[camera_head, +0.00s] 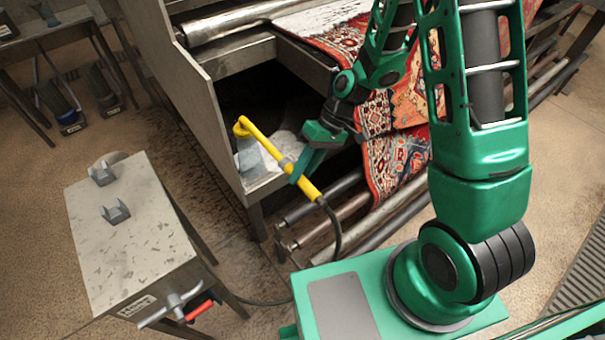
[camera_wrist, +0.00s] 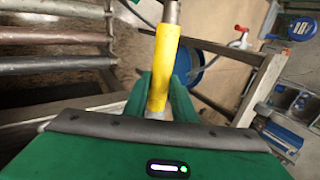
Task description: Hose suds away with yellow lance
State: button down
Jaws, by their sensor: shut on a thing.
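The yellow lance (camera_head: 268,150) has a hooked end at the upper left and a dark hose at its lower end. My gripper (camera_head: 298,165) is shut on its shaft beside a grey collar and holds it tilted, in front of the machine's dark opening. In the wrist view the lance (camera_wrist: 164,70) runs between my two green fingers (camera_wrist: 160,95). The patterned red rug (camera_head: 400,160) drapes over the machine's front. White patches like suds (camera_head: 318,17) cover its upper part. A pale bluish, see-through shape (camera_head: 248,155) shows below the hooked end; I cannot tell whether it is spray.
A grey metal table (camera_head: 130,245) with two cradles (camera_head: 115,211) and a red-handled valve (camera_head: 198,310) stands at the left. The machine's side panel (camera_head: 185,95) and rollers (camera_head: 330,200) are close to the lance. The hose (camera_head: 338,235) trails down.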

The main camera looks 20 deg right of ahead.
aim_at(282, 157)
jog(key=w+a, duration=0.3)
jog(key=w, duration=0.4)
jog(key=shift+w, duration=0.3)
dwell(1.3)
jog(key=shift+w+a, duration=0.1)
dwell(0.6)
dwell(0.4)
